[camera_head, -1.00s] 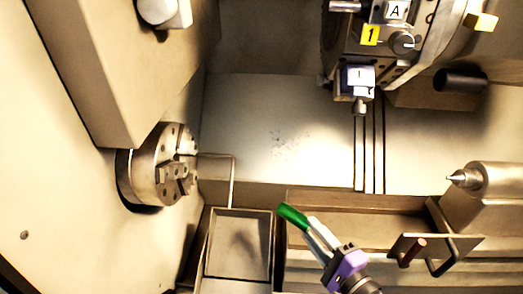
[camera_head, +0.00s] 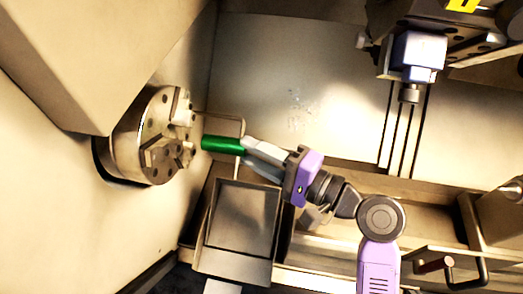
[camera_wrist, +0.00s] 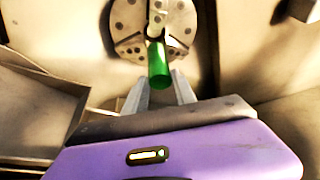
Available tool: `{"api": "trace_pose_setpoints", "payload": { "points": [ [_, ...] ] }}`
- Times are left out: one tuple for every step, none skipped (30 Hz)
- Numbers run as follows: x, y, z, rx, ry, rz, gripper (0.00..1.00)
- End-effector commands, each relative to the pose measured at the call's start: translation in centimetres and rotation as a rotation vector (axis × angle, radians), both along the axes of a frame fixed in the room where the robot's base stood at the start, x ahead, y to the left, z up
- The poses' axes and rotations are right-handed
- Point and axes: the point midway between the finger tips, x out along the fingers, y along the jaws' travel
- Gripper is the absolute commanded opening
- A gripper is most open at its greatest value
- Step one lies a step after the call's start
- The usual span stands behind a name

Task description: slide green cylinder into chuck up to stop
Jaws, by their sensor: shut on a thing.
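The green cylinder (camera_head: 221,144) is held out in front of my gripper (camera_head: 248,152), which is shut on its right end. In the head view its free left end points at the chuck (camera_head: 150,137) and appears a short way from the jaws, outside the chuck. The chuck is a round metal disc with stepped jaws on the left wall. In the wrist view the cylinder (camera_wrist: 159,66) stands ahead of my fingers (camera_wrist: 160,92) and overlaps the lower part of the chuck face (camera_wrist: 128,18). The chuck's centre opening is partly hidden there, and I cannot tell the exact alignment.
A metal tray (camera_head: 240,267) lies below my gripper. A tool turret with a blue-grey holder (camera_head: 418,52) hangs at upper right. A slanted housing (camera_head: 90,60) overhangs the chuck.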

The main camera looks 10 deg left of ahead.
Motion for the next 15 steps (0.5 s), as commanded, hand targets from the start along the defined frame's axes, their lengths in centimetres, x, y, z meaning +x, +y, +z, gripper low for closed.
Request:
{"api": "trace_pose_setpoints", "payload": {
  "points": [
    [0.0, 0.4, 0.0, 0.002, -0.002, 0.001, 0.0],
    [0.0, 0.5, 0.0, 0.002, -0.001, 0.001, 0.0],
    [-0.1, 0.8, 0.0, 0.002, -0.001, 0.002, 0.0],
    [-0.1, 1.0, 0.0, 0.002, -0.001, 0.002, 0.0],
    [-0.1, 1.2, 0.0, 0.003, 0.0, 0.002, 0.0],
    [-0.1, 1.5, 0.0, 0.003, 0.0, 0.002, 0.0],
    [-0.1, 1.7, 0.0, 0.002, -0.001, 0.001, 0.0],
    [-0.1, 1.8, -0.1, 0.002, -0.001, 0.001, 0.0],
    [-0.1, 2.1, -0.1, 0.002, -0.001, 0.001, 0.0],
    [-0.1, 2.3, -0.1, 0.002, -0.001, 0.001, 0.0],
    [-0.2, 2.4, -0.1, 0.002, -0.001, 0.001, 0.0],
    [-0.2, 2.7, -0.1, 0.002, -0.001, 0.001, 0.0],
    [-0.2, 2.9, -0.1, 0.002, -0.001, 0.001, 0.0],
    [-0.2, 3.1, -0.1, 0.002, -0.001, 0.001, 0.0],
    [-0.2, 3.3, -0.1, 0.002, -0.001, 0.0, 0.0]
  ]
}}
